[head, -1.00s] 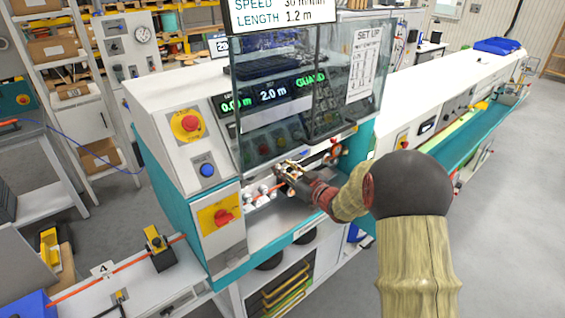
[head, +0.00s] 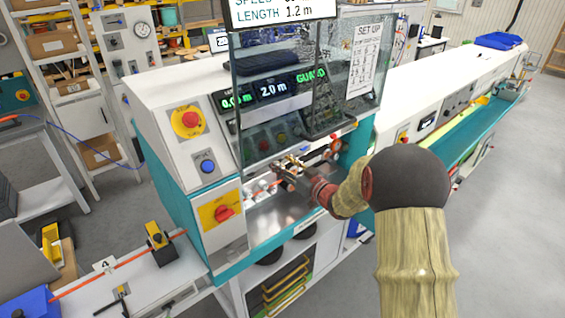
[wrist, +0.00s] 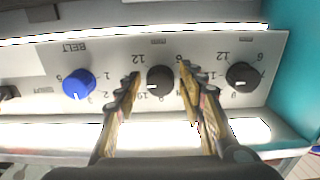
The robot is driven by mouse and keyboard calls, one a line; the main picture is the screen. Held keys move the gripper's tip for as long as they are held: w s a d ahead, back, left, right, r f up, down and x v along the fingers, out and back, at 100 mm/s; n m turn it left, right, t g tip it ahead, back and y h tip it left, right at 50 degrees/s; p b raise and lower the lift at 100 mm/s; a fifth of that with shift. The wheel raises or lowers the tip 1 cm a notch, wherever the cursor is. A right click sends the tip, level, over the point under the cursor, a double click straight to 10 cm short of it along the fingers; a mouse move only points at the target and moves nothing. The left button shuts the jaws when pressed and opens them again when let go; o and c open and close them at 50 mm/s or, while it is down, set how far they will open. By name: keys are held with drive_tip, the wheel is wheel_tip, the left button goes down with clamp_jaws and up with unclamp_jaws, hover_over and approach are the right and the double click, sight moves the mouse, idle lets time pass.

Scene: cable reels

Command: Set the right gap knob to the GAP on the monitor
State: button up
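In the wrist view a white panel, seen upside down, carries two black knobs with numbered scales: a middle one (wrist: 160,80) and one at the right (wrist: 240,75). Each has a white pointer mark. Their small labels are unreadable, so I cannot tell which is the right gap knob. My gripper (wrist: 160,75) is open, its fingers on either side of the middle knob with visible space at both sides. In the head view my gripper (head: 287,168) reaches into the machine bay.
A blue BELT knob (wrist: 79,84) sits left of the middle knob in the wrist view. A clear guard (head: 300,90) hangs above the bay. A red emergency stop (head: 187,123) and a red switch on yellow (head: 222,212) are on the machine's left front.

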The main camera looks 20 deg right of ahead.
drive_tip(key=shift+o, duration=0.6)
drive_tip(key=shift+s+r, duration=0.1)
drive_tip(key=shift+s, duration=0.05)
drive_tip(key=v, duration=1.1)
drive_tip(key=shift+s, duration=0.3)
drive_tip(key=shift+d, duration=0.15)
